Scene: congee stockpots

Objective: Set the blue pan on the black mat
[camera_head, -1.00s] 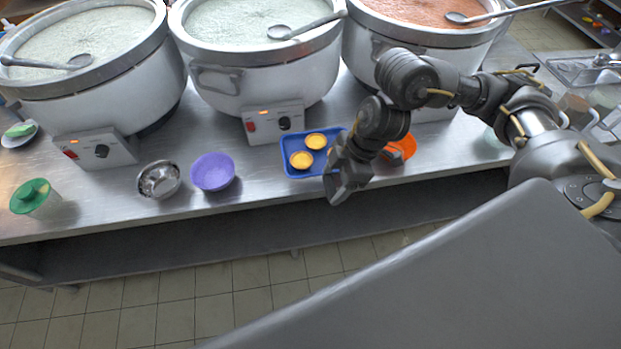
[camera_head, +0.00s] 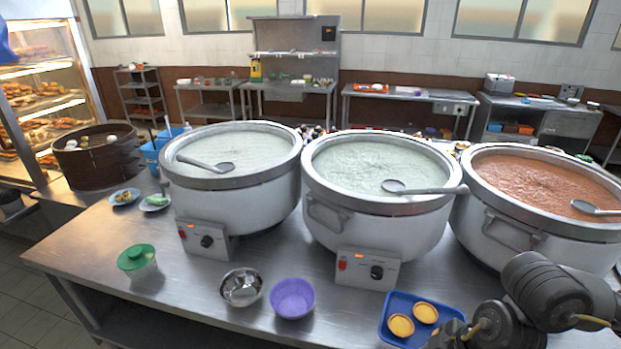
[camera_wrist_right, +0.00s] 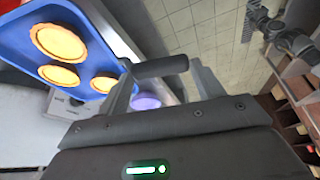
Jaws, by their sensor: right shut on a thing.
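The blue pan (camera_head: 396,335) is a shallow rectangular tray holding round yellow tarts. It sits at the counter's front, right of the middle pot's control box, and is cut by the lower edge of the head view. In the wrist view the blue pan (camera_wrist_right: 88,72) shows at upper left with three tarts. My right gripper (camera_wrist_right: 160,72) is shut on a dark bar at the pan's edge, apparently its handle. In the head view my right gripper (camera_head: 448,335) is partly cut off beside the pan. I see no black mat. My left gripper is out of view.
Three large stockpots (camera_head: 375,215) with ladles stand behind the pan.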

